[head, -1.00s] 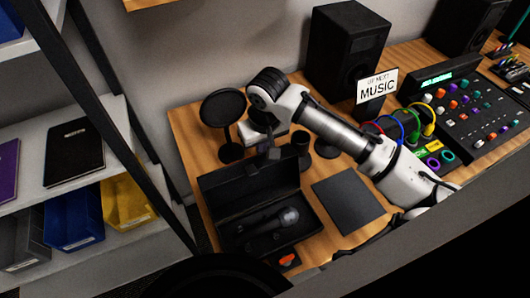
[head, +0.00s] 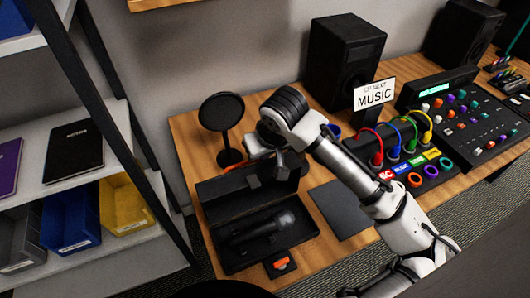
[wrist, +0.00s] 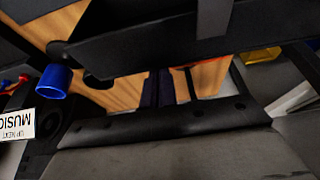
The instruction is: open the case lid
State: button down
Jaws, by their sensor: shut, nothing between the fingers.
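The black case (head: 230,263) lies on the wooden desk with its lid (head: 240,199) raised at the back, so the inside is exposed. A dark microphone (head: 262,229) lies in the case. My gripper (head: 268,176) is at the lid's upper edge, toward its right half, pointing down. It is shut with nothing in it. Its shut dark fingers (wrist: 158,88) also show in the wrist view, close to a broad dark panel. Whether the fingers touch the lid I cannot tell.
A round pop filter (head: 222,112) stands behind the case. A dark flat pad (head: 342,208) lies to its right, and an orange-marked item (head: 281,264) lies in front. A cable box (head: 405,172), a MUSIC sign (head: 374,95) and a speaker (head: 345,62) stand further right. Shelves (head: 75,150) are at left.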

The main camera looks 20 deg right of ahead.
notch_tip(320, 180, up, 9)
jog(key=shift+w+r, duration=0.15)
jog(key=shift+r, duration=0.05)
dwell(0.5)
